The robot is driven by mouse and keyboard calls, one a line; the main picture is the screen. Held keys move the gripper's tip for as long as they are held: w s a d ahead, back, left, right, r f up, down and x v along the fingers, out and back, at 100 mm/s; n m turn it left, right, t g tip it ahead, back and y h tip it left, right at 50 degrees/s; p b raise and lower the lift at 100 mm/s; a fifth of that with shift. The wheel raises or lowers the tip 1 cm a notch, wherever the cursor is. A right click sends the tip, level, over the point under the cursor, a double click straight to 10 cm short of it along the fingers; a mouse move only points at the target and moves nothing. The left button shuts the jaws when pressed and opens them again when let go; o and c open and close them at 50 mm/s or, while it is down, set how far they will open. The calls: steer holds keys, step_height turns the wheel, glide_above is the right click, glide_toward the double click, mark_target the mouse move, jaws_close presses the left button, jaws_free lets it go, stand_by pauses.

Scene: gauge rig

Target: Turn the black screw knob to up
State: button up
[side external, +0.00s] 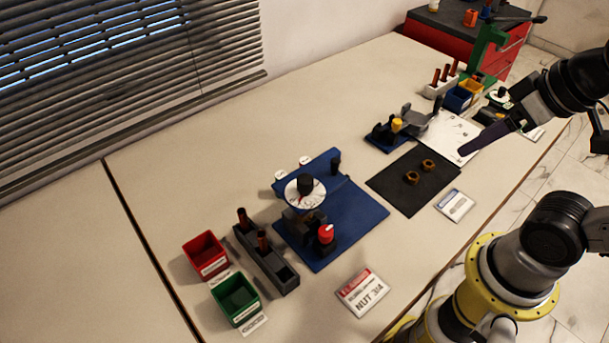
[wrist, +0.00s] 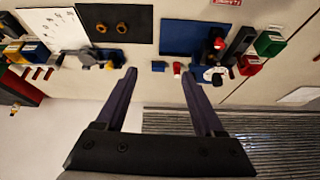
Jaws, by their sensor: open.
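A blue gauge rig (side external: 350,215) lies on the table, with a white dial (side external: 293,194) near its far side. A black knob (side external: 305,183) stands up at the dial's centre. Another small black upright part (side external: 335,164) stands at the rig's back edge; I cannot tell which of the two is the screw knob. A red-topped knob (side external: 326,234) is at the front. My gripper (side external: 466,150) is open and empty, to the right of the rig and apart from it. In the wrist view its fingers (wrist: 158,73) are spread; the rig (wrist: 182,38) shows beyond them.
A black mat (side external: 400,190) with two brass nuts lies between rig and gripper. A blue fixture with a yellow knob (side external: 397,125) stands behind it. Red (side external: 206,252) and green bins (side external: 235,295) and a grey block (side external: 265,258) are left.

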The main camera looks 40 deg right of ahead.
steer(key=w+a+r+m, duration=0.1)
steer(key=w+r+m, duration=0.3)
steer(key=r, duration=0.2)
steer(key=g, duration=0.6)
glide_above(305, 178)
step_height(305, 178, down, 6)
steer(key=shift+n, duration=0.4)
step_height(305, 178, down, 13)
steer(key=shift+f, duration=0.1)
jaws_close()
